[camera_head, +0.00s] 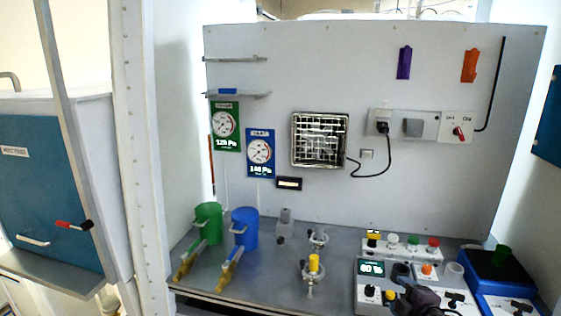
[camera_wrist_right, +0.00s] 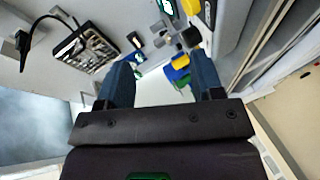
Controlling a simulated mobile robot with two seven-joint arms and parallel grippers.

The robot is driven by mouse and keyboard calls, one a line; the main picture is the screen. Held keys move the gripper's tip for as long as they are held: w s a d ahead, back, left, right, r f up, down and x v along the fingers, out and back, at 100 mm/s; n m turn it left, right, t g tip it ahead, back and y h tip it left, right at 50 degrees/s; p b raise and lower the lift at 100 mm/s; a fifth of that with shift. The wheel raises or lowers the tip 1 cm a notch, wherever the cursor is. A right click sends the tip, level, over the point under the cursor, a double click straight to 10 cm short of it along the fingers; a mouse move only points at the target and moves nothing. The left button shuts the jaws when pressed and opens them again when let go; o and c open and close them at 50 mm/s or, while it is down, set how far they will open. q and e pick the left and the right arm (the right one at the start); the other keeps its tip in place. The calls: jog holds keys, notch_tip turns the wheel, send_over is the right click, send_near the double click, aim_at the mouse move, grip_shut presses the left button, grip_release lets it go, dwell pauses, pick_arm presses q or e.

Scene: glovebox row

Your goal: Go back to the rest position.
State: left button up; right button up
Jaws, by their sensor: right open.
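My right gripper (camera_head: 422,298) shows at the bottom edge of the head view, dark, in front of the white control box (camera_head: 370,268) on the bench's right side. It hides part of that box. In the right wrist view the two blue-grey fingers of this gripper (camera_wrist_right: 163,82) stand well apart, with nothing held between them. Beyond them are the bench things, small and tilted. My left gripper is in neither view.
The grey bench (camera_head: 265,282) carries a green cup (camera_head: 208,222), a blue cup (camera_head: 245,228) and a yellow-topped valve (camera_head: 314,264). A row of buttons (camera_head: 402,246) and a blue device (camera_head: 495,268) stand at right. A fan grille (camera_head: 320,140) is on the back wall.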

jog(key=s+f+m+g, duration=0.1)
jog(key=s+f+m, duration=0.6)
jog(key=s, duration=0.6)
jog(key=s+f+m+g+h, duration=0.1)
jog(key=s+f+m, duration=0.7)
jog(key=s, duration=0.6)
notch_tip(320, 180, down, 2)
jog(key=shift+a+f+g+h+b, duration=0.15)
jog(key=shift+a+g+h+b, duration=0.15)
jog(key=shift+a, duration=0.15)
